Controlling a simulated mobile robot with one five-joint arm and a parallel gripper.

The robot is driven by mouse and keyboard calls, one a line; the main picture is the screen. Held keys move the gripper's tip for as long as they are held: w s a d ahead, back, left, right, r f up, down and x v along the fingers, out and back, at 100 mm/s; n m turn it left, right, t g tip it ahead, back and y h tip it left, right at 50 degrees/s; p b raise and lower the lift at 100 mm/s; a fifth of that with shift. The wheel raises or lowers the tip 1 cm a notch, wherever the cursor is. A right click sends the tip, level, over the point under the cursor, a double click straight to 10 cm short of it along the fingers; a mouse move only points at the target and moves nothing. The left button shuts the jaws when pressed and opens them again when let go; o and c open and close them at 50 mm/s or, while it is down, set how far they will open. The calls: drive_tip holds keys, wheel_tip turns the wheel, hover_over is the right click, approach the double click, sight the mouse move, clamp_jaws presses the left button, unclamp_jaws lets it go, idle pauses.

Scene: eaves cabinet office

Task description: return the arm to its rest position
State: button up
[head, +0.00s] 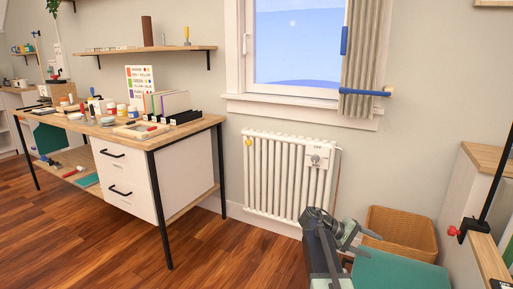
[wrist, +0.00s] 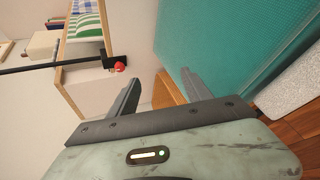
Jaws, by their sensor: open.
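My gripper (head: 367,240) is at the lower right of the head view, in front of the wicker basket and at the right of the radiator. My arm is folded low there. In the wrist view my gripper (wrist: 162,92) shows two dark fingers spread apart, with nothing between them. It is open and empty. The fingers point toward a wooden edge and a teal surface.
A wicker basket (head: 400,232) and a teal box-like thing (head: 398,270) are close to my arm. A white radiator (head: 288,180) stands under the window. A desk (head: 185,140) with many small items is at left. Wooden floor (head: 225,260) lies clear between.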

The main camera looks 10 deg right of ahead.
drive_tip(key=s+a+f+t+y+p, duration=0.1)
drive_tip(key=s+a+f+y, duration=0.25)
drive_tip(key=a, duration=0.75)
drive_tip(key=s+a+f+t+y+p, duration=0.1)
drive_tip(key=s+a+f+y, duration=0.3)
drive_tip(key=a, duration=0.7)
drive_tip(key=s+a+f+t+y+p, duration=0.15)
drive_tip(key=a+y, duration=0.35)
drive_tip(key=a, duration=0.6)
wheel_tip(320, 180, up, 38)
drive_tip(key=p, duration=3.7)
drive_tip(key=shift+w+a, duration=0.35)
drive_tip(key=shift+g, duration=0.25)
drive_tip(key=shift+c, duration=0.3)
